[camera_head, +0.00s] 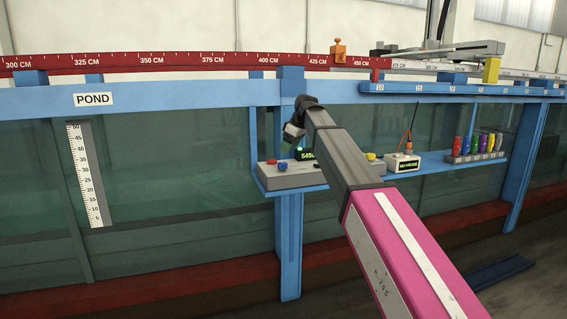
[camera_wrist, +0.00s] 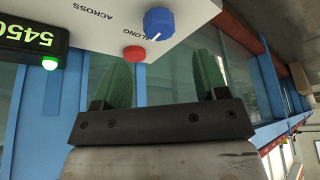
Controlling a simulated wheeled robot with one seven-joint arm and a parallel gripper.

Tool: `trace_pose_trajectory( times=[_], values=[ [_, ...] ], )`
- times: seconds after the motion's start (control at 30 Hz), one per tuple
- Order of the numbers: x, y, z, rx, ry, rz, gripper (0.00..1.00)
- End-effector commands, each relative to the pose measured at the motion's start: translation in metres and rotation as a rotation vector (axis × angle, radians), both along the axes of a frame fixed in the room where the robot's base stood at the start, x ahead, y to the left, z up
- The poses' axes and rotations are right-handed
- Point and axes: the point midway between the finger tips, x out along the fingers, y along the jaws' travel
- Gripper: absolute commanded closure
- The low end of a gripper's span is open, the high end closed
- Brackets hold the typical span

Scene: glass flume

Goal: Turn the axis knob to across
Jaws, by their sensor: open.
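The blue axis knob (camera_wrist: 160,22) is on a pale control box (camera_wrist: 190,8) at the top of the wrist view. Its white pointer mark faces down in that picture; I cannot tell which label it lines up with. The labels ALONG (camera_wrist: 127,27) and ACROSS (camera_wrist: 92,9) are left of it. In the head view the box (camera_head: 291,177) sits on a blue shelf bracket. My gripper (camera_wrist: 164,66) is open, its two green fingers apart with nothing between them. It also shows in the head view (camera_head: 291,137), above the box. The knob lies beyond the fingertips, apart from them.
A red button (camera_wrist: 134,53) is close to the knob. A display (camera_wrist: 36,38) with a green lamp (camera_wrist: 50,63) stands at the left. In the head view, the blue shelf (camera_head: 440,164) to the right holds a small meter (camera_head: 403,162) and several coloured pieces. The glass flume wall is behind.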

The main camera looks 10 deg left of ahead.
Motion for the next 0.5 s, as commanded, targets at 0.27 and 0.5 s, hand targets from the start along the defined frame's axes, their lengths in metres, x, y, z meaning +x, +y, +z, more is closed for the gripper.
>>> trace_pose_trajectory(
  times=[0.27,0.5],
  values=[
    [0.004,0.018,-0.045,-0.001,0.001,0.000,0.33],
    [0.006,0.026,-0.064,0.000,0.000,-0.001,0.33]
  ],
)
